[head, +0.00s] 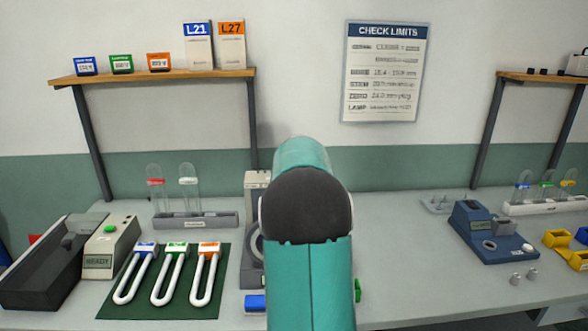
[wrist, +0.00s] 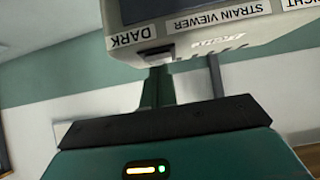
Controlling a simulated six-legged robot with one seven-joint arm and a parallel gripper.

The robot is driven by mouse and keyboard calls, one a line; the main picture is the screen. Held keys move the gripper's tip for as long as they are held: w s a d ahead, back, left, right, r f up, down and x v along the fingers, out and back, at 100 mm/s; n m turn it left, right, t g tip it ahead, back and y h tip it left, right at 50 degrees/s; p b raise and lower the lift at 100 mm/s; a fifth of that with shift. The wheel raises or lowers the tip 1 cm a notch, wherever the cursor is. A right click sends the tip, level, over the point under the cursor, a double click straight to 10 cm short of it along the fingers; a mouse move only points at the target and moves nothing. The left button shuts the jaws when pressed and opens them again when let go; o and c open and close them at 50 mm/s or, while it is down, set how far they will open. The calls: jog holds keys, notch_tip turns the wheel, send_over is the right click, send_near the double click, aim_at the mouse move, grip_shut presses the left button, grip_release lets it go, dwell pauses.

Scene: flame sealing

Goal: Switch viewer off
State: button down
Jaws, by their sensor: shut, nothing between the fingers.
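The strain viewer (wrist: 200,38) fills the top of the wrist view, upside down, with a pale body and a dark screen part. Its labels read DARK at the left and STRAIN VIEWER in the middle; a label at the right edge is cut off. A small pale part, perhaps a switch, sits below the label strip. My gripper (wrist: 162,74) is shut and empty, its fingers pointing up toward the viewer's label side; I cannot tell whether they touch it. In the head view my arm hides the gripper and most of a beige unit (head: 257,180) behind it.
On the bench, a green mat (head: 125,295) with several U-shaped tubes lies left of my arm, beside a READY box (head: 108,248) and a tube rack (head: 195,220). A blue device (head: 490,235) stands at the right.

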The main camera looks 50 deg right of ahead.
jog(key=shift+w+d+r, duration=0.15)
jog(key=shift+w+d, duration=0.35)
jog(key=shift+d, duration=0.05)
notch_tip(320, 180, up, 2)
notch_tip(320, 180, up, 3)
jog(key=shift+f, duration=0.1)
jog(key=d+r+v, duration=0.1)
jog(key=v, duration=0.7)
jog(key=shift+w+a+r, duration=0.2)
jog(key=shift+a+r, duration=0.1)
jog(key=shift+r, duration=0.2)
